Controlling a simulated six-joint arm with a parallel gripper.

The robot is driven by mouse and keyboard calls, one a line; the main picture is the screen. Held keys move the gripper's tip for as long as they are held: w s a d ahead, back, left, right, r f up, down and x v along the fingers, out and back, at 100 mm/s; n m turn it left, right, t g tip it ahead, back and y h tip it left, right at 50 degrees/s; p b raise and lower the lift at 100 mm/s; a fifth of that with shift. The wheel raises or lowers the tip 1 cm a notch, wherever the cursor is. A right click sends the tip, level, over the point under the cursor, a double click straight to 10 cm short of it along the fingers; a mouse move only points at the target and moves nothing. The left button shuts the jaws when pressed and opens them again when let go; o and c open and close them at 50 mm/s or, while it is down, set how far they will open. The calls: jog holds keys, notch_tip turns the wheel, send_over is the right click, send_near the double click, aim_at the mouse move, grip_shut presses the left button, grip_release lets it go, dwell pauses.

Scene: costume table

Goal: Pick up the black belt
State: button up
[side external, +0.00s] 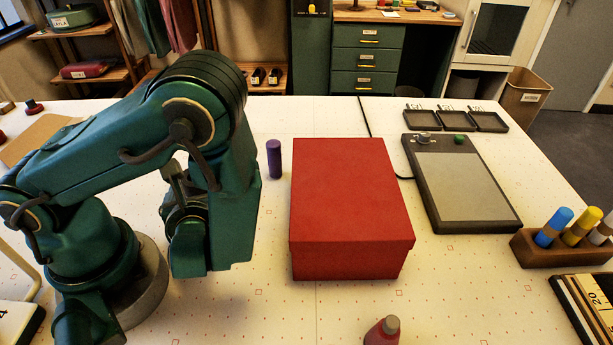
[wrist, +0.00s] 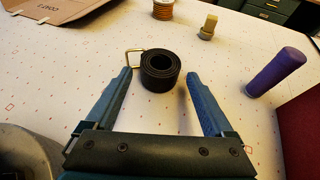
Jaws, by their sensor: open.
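The black belt (wrist: 161,78) lies coiled on the white table, with its brass-coloured buckle (wrist: 133,58) sticking out at the left of the coil. It shows in the wrist view and is hidden behind my arm in the side external view. My gripper (wrist: 160,82) is open, with one finger on each side of the coil. The coil sits between and slightly beyond the fingertips, and I see a gap on its right. The left fingertip is close to the buckle; I cannot tell whether they touch. In the side view my gripper's fingers are hidden.
A purple cylinder (side external: 274,159) stands beside a large red box (side external: 351,207). A spool (wrist: 163,9) and a small tan-topped piece (wrist: 208,27) stand beyond the belt. A cardboard piece (wrist: 58,8) lies at the far left. A grey panel device (side external: 456,185) lies right of the box.

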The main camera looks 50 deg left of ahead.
jog(key=shift+x, duration=2.35)
jog(key=c, duration=1.2)
jog(key=shift+c, duration=0.4)
jog(key=shift+r, duration=0.15)
